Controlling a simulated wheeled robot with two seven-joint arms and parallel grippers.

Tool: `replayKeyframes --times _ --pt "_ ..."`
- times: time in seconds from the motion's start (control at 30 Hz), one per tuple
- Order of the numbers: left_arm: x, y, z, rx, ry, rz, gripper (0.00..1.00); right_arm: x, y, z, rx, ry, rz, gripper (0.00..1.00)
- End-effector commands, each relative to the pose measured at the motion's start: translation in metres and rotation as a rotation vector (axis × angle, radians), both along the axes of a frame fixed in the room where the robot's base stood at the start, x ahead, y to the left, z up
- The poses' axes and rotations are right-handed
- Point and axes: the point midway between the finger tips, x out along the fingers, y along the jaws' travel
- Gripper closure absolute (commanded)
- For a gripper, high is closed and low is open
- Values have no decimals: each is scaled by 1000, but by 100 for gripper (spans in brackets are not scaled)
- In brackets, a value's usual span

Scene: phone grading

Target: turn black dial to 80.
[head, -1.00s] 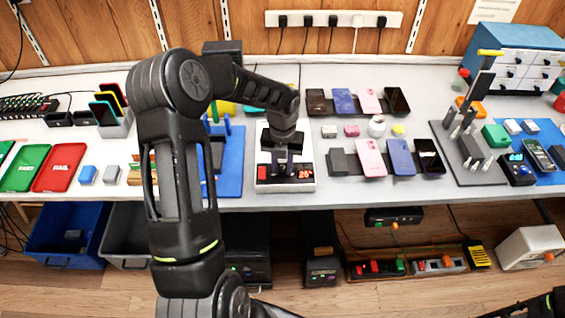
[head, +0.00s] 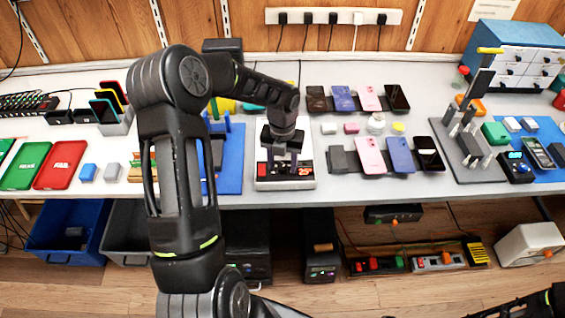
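A white device (head: 265,185) stands near the front edge of the table, with a red button (head: 261,169) at its left and a small red-lit display (head: 305,171) at its right. The display seems to read about 25, but the digits are small. My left gripper (head: 282,163) points down over the middle of the device, between button and display. The black dial is mostly hidden under the gripper, dark on dark. I cannot tell whether the fingers touch it or how far apart they are. My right gripper is out of view; only part of that arm shows at bottom right.
A blue mat (head: 231,180) lies just left of the device. Two rows of phones, including a pink one (head: 370,156), lie to its right. Green (head: 25,165) and red (head: 61,165) trays lie at left. A grey stand plate (head: 446,140) is further right.

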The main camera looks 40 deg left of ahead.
Motion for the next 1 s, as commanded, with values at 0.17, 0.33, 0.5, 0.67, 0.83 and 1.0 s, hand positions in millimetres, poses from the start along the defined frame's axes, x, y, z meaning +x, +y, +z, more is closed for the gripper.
replayKeyframes --times 0.17,0.33,0.5,0.67,0.83,1.0 --pt "0 0 0 0 1 0 53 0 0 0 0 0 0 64" --pt "0 0 8 0 -1 1 53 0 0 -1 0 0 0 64" --pt "1 0 31 1 -3 0 53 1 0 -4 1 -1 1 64" --pt "1 0 58 2 -4 0 53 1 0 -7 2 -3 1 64" --pt "0 0 75 0 0 0 53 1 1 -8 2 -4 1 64" --pt "0 0 78 0 1 0 53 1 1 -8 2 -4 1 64"
